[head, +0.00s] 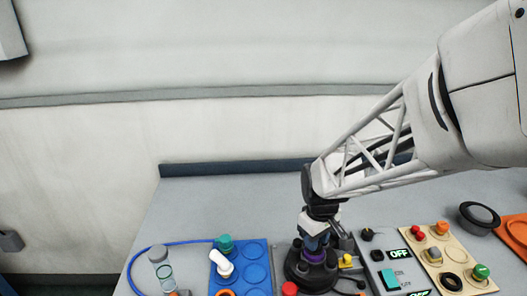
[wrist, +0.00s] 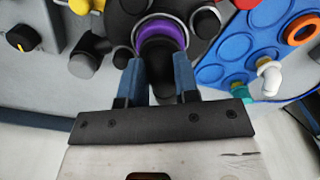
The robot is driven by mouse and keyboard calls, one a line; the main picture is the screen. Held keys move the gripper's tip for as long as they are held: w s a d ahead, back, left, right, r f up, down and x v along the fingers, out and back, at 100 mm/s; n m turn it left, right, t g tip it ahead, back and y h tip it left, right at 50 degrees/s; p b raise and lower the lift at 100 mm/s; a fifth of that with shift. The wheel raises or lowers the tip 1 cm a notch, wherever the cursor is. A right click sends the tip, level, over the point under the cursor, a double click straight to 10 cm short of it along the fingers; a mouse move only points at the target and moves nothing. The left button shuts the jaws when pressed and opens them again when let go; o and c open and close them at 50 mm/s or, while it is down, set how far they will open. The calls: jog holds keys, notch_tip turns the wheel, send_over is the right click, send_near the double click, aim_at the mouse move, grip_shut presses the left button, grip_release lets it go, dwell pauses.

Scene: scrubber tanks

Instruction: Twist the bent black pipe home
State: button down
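The bent black pipe (wrist: 161,78) shows in the wrist view as a dark piece between my fingers, at a purple ring (wrist: 162,34). The ring is on a round black base (head: 299,272), which carries several black knobs or stubs. My gripper (wrist: 160,72) points down over the base, its blue fingers on both sides of the pipe and seeming to touch it. In the head view my gripper (head: 315,243) hides most of the pipe. How far the pipe is seated in the ring cannot be seen.
A blue panel (head: 257,272) with round recesses, a white elbow (head: 221,262) and a teal cap (head: 225,243) is left of the base. A grey switch box (head: 376,257) and a beige button board (head: 458,262) are to the right. A red knob (head: 290,288) is close by.

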jog(key=shift+m, duration=0.8)
jog(key=shift+m, duration=0.8)
jog(key=shift+m, duration=0.8)
jog(key=shift+m, duration=0.8)
jog(key=shift+m, duration=0.8)
